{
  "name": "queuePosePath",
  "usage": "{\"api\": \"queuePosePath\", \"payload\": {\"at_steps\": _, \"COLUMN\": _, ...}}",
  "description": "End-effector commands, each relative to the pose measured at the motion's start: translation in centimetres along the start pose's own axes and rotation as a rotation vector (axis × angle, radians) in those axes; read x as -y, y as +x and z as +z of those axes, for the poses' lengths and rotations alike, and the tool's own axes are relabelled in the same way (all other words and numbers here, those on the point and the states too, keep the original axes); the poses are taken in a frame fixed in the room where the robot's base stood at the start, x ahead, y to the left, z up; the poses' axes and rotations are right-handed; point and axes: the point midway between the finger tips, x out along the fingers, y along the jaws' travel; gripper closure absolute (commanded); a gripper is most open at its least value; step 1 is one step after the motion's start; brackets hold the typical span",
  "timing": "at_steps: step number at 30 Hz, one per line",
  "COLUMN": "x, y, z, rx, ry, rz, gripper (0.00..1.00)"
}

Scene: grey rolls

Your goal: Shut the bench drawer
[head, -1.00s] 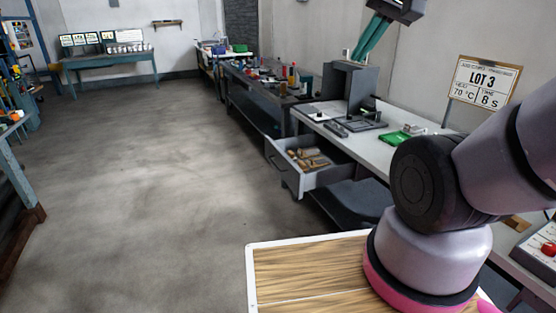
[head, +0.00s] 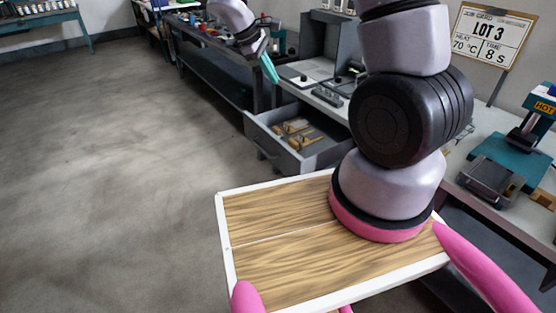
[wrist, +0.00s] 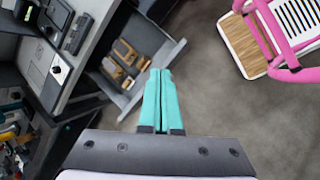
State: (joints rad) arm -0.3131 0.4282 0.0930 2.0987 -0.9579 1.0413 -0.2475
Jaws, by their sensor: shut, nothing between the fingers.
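The bench drawer (head: 268,134) is grey and stands pulled out from the front of the grey workbench (head: 336,108). Wooden-handled tools lie inside it. The drawer also shows in the wrist view (wrist: 165,53), with its front panel facing the open floor. My gripper (head: 271,72) has teal fingers, shut and empty. In the head view it appears beyond the drawer, above its far side. In the wrist view the fingertips (wrist: 160,72) overlap the picture of the drawer's front edge. I cannot tell whether they touch it.
A dark bench (head: 215,68) with small items stands farther along the wall. A teal press marked HOT (head: 510,150) sits on the near bench. Open concrete floor (head: 100,170) lies left of the drawer. My wooden deck is in front.

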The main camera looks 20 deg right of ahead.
Motion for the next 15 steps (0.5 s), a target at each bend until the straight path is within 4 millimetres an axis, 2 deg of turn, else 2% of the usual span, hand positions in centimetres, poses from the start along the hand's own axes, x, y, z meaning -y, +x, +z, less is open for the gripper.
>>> {"api": "queuePosePath", "payload": {"at_steps": 1, "x": 1.0, "y": 2.1, "z": -1.9, "rx": 0.035, "ry": -0.093, "rz": 0.018, "gripper": 1.00}}
{"api": "queuePosePath", "payload": {"at_steps": 3, "x": 2.1, "y": 4.8, "z": -4.2, "rx": 0.073, "ry": -0.218, "rz": 0.052, "gripper": 1.00}}
{"api": "queuePosePath", "payload": {"at_steps": 9, "x": 6.7, "y": 12.7, "z": -10.2, "rx": 0.163, "ry": -0.573, "rz": 0.141, "gripper": 1.00}}
{"api": "queuePosePath", "payload": {"at_steps": 15, "x": 11.4, "y": 19.2, "z": -13.7, "rx": 0.213, "ry": -0.840, "rz": 0.203, "gripper": 1.00}}
